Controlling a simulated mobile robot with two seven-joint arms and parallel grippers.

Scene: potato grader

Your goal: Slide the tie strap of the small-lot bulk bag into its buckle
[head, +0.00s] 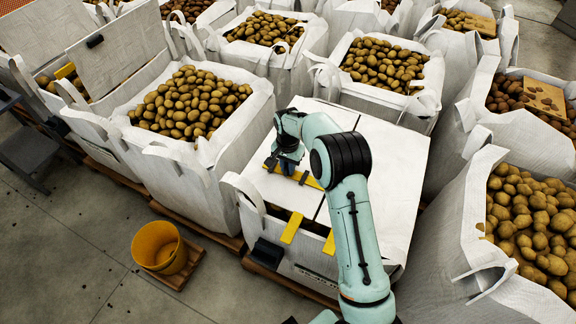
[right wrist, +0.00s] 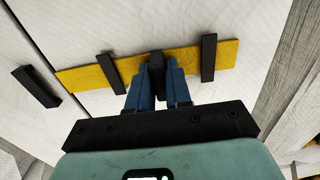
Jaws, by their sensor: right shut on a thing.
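The small-lot bulk bag (head: 385,185) is a white bag with its top flaps folded flat, in the middle of the head view. The yellow tie strap (head: 309,181) lies across the flaps; it also crosses the right wrist view (right wrist: 132,66). My right gripper (head: 287,167) is over the strap, its blue fingers (right wrist: 158,84) shut on a black tab (right wrist: 156,66) at the strap's middle. Black bars cross the strap on the left (right wrist: 110,74) and right (right wrist: 208,58) of the fingers. Another black bar (right wrist: 36,86) lies just beyond the strap's left end. I cannot tell which bar is the buckle.
Two yellow straps (head: 291,228) hang at the bag's front edge, near a black box (head: 268,252). Open bags of potatoes (head: 190,104) crowd the left, back and right (head: 530,220). A yellow bucket (head: 159,247) stands on the floor at left.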

